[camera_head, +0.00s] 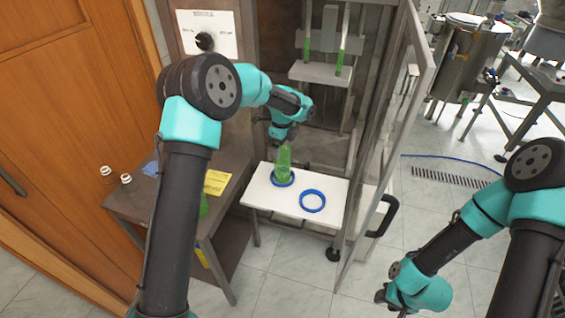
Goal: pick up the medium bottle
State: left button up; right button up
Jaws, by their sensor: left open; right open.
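A green bottle (284,162) stands upright in a blue ring on the white platform (268,204). Another green bottle (204,206) shows by the side table, mostly hidden behind my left arm. Which one is the medium bottle I cannot tell from size. My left gripper (281,140) is open, just above and behind the top of the platform bottle; its fingers are small and partly hidden, and I cannot tell whether they touch it. My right gripper (384,297) is open and empty, low at the right over the floor.
A second blue ring (313,201) on the platform is empty. The machine's clear door (384,130) stands open to the right. A side table (130,204) at left bears small white caps (126,178) and a yellow label (216,183). A white shelf (320,73) hangs above inside.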

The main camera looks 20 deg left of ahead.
pick_arm(q)
jog(key=c, duration=1.7)
jog(key=shift+r, duration=0.1)
jog(key=shift+r, duration=1.8)
jog(key=s+d, duration=0.1)
jog(key=s, duration=0.4)
jog(key=s+d+r, duration=0.1)
jog(key=s+d, duration=0.1)
jog(key=s, duration=0.3)
jog(key=s+d, duration=0.1)
jog(key=s, duration=0.4)
jog(key=shift+s+d+r, duration=0.15)
jog(key=shift+s+d, duration=0.05)
